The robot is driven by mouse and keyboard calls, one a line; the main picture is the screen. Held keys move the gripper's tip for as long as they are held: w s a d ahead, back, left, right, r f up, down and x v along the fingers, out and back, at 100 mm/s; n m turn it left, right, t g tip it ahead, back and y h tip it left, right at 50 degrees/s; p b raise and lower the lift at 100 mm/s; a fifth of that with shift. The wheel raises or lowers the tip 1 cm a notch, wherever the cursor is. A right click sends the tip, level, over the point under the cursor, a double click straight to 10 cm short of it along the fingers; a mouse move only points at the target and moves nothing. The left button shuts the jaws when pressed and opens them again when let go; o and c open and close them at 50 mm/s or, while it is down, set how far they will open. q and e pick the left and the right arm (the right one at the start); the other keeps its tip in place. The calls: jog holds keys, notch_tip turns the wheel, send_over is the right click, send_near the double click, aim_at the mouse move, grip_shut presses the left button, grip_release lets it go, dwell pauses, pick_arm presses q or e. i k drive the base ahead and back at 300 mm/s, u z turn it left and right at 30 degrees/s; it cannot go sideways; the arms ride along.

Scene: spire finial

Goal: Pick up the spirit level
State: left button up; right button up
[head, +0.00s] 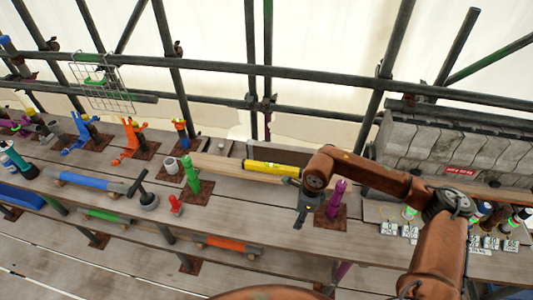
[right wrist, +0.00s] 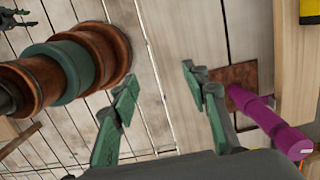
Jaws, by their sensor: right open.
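The yellow spirit level (head: 272,168) lies along a wooden board on the upper plank bench, near the middle of the head view. My right gripper (head: 303,212) is in front of its right end and apart from it. In the right wrist view, the two fingers of my right gripper (right wrist: 163,95) are spread with nothing between them. A yellow piece at the top right corner (right wrist: 310,11) of that view looks like one end of the level. My left gripper is not visible in the head view.
A purple post (head: 337,199) on a rusty plate stands just right of my right gripper. A green post (head: 191,176) and a grey cup (head: 171,166) stand left of the level. Grey stacked blocks (head: 450,150) fill the back right. Scaffold tubes (head: 330,75) run behind.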

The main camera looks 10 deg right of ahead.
aim_at(251, 165)
jog(key=i, duration=1)
